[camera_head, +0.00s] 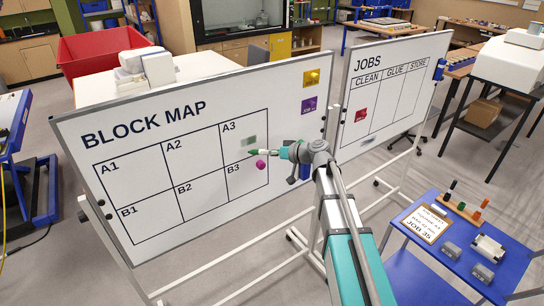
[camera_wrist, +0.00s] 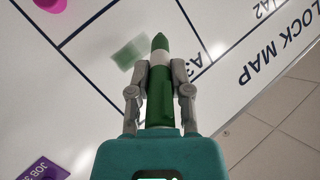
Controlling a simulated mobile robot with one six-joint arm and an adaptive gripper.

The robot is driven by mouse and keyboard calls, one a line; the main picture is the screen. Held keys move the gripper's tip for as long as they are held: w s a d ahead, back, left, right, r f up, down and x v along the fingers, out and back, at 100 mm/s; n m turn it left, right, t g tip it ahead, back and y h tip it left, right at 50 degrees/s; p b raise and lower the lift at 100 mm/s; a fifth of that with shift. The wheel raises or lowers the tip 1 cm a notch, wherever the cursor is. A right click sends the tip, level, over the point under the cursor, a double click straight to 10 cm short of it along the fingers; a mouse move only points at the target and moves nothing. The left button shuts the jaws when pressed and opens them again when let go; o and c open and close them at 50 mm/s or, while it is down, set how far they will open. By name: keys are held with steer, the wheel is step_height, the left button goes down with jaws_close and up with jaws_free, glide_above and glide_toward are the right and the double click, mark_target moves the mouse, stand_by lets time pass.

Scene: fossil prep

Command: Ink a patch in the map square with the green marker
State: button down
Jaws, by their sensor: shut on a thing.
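My gripper (camera_head: 284,152) is shut on the green marker (camera_wrist: 159,85), which has a white band and a green tip. The marker (camera_head: 254,152) points left at the block map board (camera_head: 180,150). A pale green patch (camera_head: 249,141) lies in square A3 of the grid; it shows in the wrist view (camera_wrist: 130,52) left of the marker tip. In the wrist view the tip is seen over square A3, close to the patch. I cannot tell whether it touches the board. A magenta spot (camera_head: 261,164) lies in square B3 and is partly cut off in the wrist view (camera_wrist: 50,4).
Yellow (camera_head: 311,77) and purple (camera_head: 309,105) cards are on the map board's right side. The jobs board (camera_head: 395,100), with a red card (camera_head: 361,115), stands right of it. A blue cart (camera_head: 470,255) at lower right bears a clipboard (camera_head: 427,222) and several markers (camera_head: 463,207).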

steer(key=shift+w+a, duration=0.55)
steer(key=shift+w, duration=0.3)
steer(key=shift+w+a, duration=0.55)
steer(key=shift+w, duration=0.3)
steer(key=shift+w+a, duration=0.5)
steer(key=shift+w, duration=0.25)
steer(key=shift+w+d, duration=0.1)
steer(key=shift+d, duration=0.05)
stand_by(0.3)
steer(key=shift+w+d, duration=0.5)
steer(key=shift+d, duration=0.25)
steer(key=shift+w+d, duration=0.5)
steer(key=shift+d, duration=0.25)
steer(key=shift+a, duration=0.1)
steer(key=shift+s+a, duration=0.6)
steer(key=shift+a, duration=0.2)
steer(key=shift+s+a, duration=0.55)
steer(key=shift+a, duration=0.2)
steer(key=shift+s+d, duration=0.1)
steer(key=shift+s+d, duration=0.55)
steer(key=shift+s, duration=0.25)
steer(key=shift+s+d, duration=0.5)
steer(key=shift+s, duration=0.3)
steer(key=shift+s+d, duration=0.55)
steer(key=shift+s, duration=0.25)
